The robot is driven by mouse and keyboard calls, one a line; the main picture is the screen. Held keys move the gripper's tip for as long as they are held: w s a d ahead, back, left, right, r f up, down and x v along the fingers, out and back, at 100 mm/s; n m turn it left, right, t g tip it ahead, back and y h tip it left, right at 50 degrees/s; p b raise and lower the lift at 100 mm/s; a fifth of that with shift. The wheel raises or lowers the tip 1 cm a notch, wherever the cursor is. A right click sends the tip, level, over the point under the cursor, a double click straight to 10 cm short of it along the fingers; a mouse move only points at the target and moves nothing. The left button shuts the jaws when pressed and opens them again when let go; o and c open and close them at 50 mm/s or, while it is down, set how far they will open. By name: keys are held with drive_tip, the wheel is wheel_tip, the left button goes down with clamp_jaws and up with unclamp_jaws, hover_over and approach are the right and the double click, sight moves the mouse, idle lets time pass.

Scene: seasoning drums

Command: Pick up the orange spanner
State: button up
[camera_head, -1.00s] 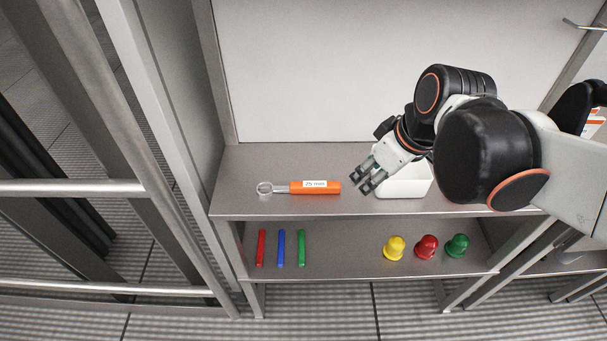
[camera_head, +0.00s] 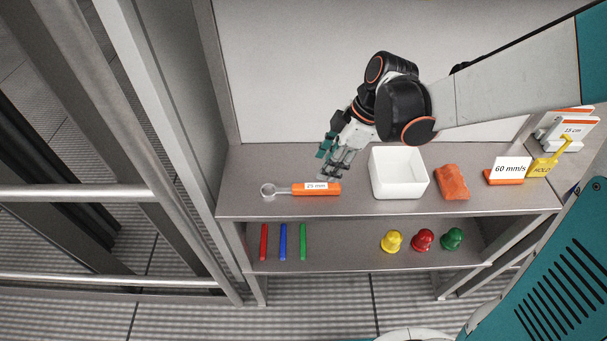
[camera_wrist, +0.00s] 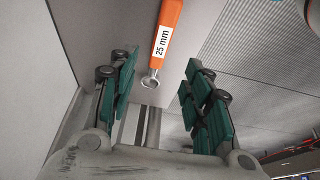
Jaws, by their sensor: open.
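The orange spanner (camera_head: 316,188) lies flat on the upper shelf, its grey ring end pointing left and its orange handle, labelled "25 mm", to the right. It also shows in the wrist view (camera_wrist: 165,42), beyond the fingers and between them, with the ring end nearest the gripper. My gripper (camera_head: 333,168) is above the shelf, just behind and over the right end of the handle. In the wrist view my gripper (camera_wrist: 157,95) is open with nothing between its green-padded fingers. It appears apart from the spanner.
A white open box (camera_head: 399,174) stands right of the spanner, then an orange cloth-like block (camera_head: 452,182) and a "60 mm/s" sign (camera_head: 510,170). The lower shelf (camera_head: 340,255) holds coloured sticks and knobs. A wall panel rises behind; a metal frame stands at left.

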sight(311, 186)
drive_tip(key=b+x, duration=0.3)
drive_tip(key=x, duration=0.6)
drive_tip(key=shift+f, duration=0.1)
clamp_jaws()
